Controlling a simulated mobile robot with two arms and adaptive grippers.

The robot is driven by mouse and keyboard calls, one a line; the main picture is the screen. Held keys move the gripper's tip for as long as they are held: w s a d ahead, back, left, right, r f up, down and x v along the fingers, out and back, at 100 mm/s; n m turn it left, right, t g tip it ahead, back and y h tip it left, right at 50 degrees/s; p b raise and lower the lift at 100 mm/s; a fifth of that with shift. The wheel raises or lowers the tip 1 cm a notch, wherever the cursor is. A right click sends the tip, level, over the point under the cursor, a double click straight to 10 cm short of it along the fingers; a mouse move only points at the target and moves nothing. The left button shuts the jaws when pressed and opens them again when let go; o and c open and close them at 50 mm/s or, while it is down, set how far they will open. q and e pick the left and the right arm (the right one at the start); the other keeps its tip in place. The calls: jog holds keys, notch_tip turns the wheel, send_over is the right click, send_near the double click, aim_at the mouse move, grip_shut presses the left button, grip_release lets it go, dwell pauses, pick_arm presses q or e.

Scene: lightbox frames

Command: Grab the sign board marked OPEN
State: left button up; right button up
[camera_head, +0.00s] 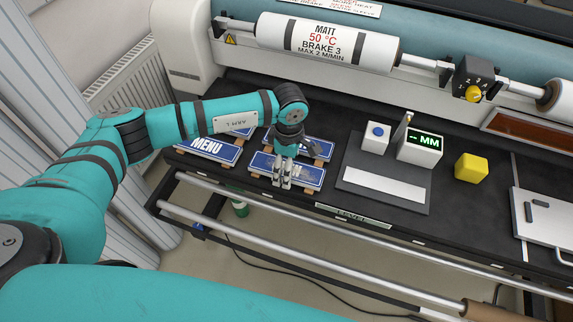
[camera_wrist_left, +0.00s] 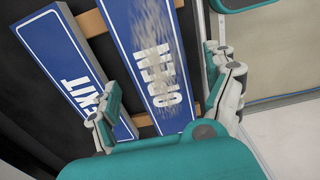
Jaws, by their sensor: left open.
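The OPEN sign board (camera_head: 312,176) is a blue plate with white lettering and a pale scuffed band, lying flat on wooden strips near the table's front edge. In the left wrist view the OPEN board (camera_wrist_left: 143,50) runs between my fingers, its word readable. My left gripper (camera_head: 283,177) is above this board, and in the wrist view (camera_wrist_left: 168,100) its fingers are apart, one to each side of it. I cannot tell whether they touch it. The blue EXIT board (camera_wrist_left: 72,72) lies alongside, near the left finger. My right gripper is not in view.
A MENU board (camera_head: 207,147) lies to the left, and another blue board (camera_head: 312,148) lies just behind the OPEN board. To the right are a gauge (camera_head: 419,143) reading MM and a yellow block (camera_head: 471,167). A roller (camera_head: 327,42) spans the back.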

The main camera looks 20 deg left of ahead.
pick_arm(q)
jog(key=shift+f, duration=0.35)
jog(key=c, duration=1.3)
jog(key=shift+r, duration=0.15)
jog(key=shift+c, duration=0.2)
